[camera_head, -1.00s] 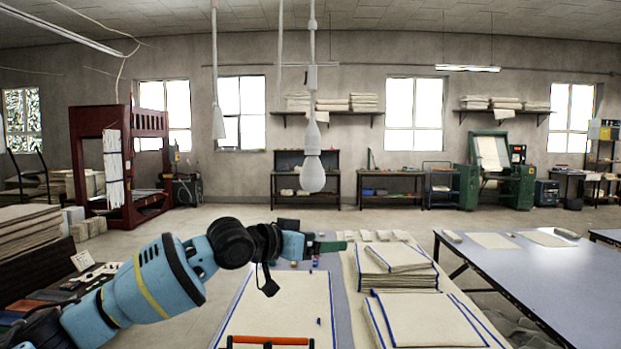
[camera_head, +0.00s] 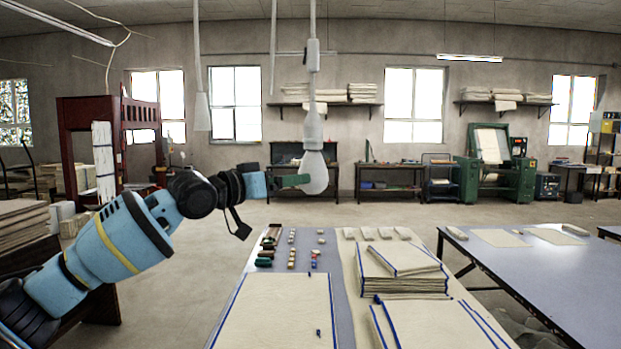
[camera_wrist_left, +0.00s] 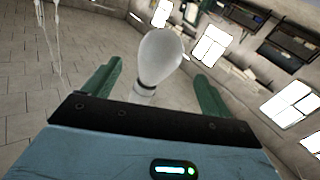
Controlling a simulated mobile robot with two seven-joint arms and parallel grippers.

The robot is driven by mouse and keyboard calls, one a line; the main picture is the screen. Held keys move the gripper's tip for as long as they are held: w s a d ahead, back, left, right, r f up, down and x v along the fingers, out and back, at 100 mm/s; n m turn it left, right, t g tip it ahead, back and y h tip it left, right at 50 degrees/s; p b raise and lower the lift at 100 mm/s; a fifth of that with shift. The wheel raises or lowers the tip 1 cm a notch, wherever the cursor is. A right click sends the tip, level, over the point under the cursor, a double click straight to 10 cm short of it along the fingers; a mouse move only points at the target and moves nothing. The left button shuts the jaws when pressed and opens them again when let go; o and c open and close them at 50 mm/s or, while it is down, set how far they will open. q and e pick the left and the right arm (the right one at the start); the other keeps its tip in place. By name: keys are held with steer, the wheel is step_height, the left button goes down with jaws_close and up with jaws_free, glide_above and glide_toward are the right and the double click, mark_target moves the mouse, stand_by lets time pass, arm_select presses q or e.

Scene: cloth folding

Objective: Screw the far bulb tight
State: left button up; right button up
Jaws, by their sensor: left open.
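A white bulb (camera_head: 316,172) hangs from a white socket (camera_head: 313,125) on a cord in the middle of the head view. My left gripper (camera_head: 305,180) reaches in from the left at bulb height, and its green fingers overlap the bulb's left side there. In the left wrist view the bulb (camera_wrist_left: 160,57) appears between the two spread green fingers, with visible gaps on both sides. The left gripper (camera_wrist_left: 158,72) is open, and no contact with the bulb shows. How far the bulb is screwed into its socket cannot be told. My right gripper is not in view.
Another white hanging fitting (camera_head: 202,112) is to the left, with no bulb visible. Below is a work table (camera_head: 341,290) with folded cloth stacks (camera_head: 402,272) and small coloured items. A grey table (camera_head: 520,270) stands at right. The air right of the bulb is clear.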

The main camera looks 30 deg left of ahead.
mark_target(313, 174)
arm_select(q)
steer(key=x, duration=0.6)
steer(key=shift+w, duration=0.35)
steer(key=shift+w+d, duration=0.2)
steer(key=shift+w, duration=0.4)
steer(key=shift+c, duration=0.2)
steer(key=c, duration=0.9)
